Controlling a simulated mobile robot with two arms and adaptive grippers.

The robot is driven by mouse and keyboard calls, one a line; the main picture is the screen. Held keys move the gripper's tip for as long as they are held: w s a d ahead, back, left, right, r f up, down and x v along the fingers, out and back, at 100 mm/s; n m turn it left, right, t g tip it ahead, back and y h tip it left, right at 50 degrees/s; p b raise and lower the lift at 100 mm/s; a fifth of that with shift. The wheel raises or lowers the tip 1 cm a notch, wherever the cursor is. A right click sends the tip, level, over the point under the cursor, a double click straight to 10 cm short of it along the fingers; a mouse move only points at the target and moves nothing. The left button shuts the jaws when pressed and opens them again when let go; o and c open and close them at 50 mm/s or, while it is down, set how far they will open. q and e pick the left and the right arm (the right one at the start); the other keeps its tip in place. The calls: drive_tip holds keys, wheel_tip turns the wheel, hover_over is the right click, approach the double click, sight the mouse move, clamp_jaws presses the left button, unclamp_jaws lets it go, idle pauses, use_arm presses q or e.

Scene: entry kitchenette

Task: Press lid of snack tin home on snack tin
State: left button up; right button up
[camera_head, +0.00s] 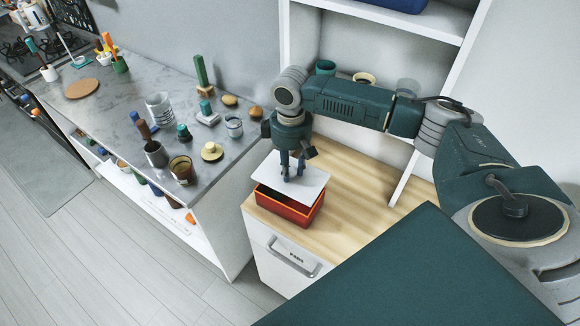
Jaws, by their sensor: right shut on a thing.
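The snack tin (287,212) is an open red-orange box on the wooden counter, near its front left corner. Its lid is a flat white rectangular plate (312,187). The lid is over the tin, a little toward the back, and the tin's front rim and part of its dark inside show below it. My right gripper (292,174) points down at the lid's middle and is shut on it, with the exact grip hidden. I cannot tell whether the lid touches the tin's back rim. My left gripper is not in view.
The wooden counter (352,194) is clear right of the tin. A white shelf unit (408,22) rises behind it. A marble counter (118,120) at left holds jars, cups and a green block. A drawer with a handle (292,259) is below the tin.

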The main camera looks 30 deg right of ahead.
drive_tip(key=shift+w+a, duration=0.1)
drive_tip(key=shift+a, duration=0.05)
drive_tip(key=shift+w+a+f, duration=0.1)
drive_tip(key=shift+f, duration=0.7)
wheel_tip(320, 180, down, 2)
drive_tip(key=shift+f+b, duration=0.15)
drive_tip(key=shift+b, duration=0.25)
drive_tip(key=shift+f, duration=0.4)
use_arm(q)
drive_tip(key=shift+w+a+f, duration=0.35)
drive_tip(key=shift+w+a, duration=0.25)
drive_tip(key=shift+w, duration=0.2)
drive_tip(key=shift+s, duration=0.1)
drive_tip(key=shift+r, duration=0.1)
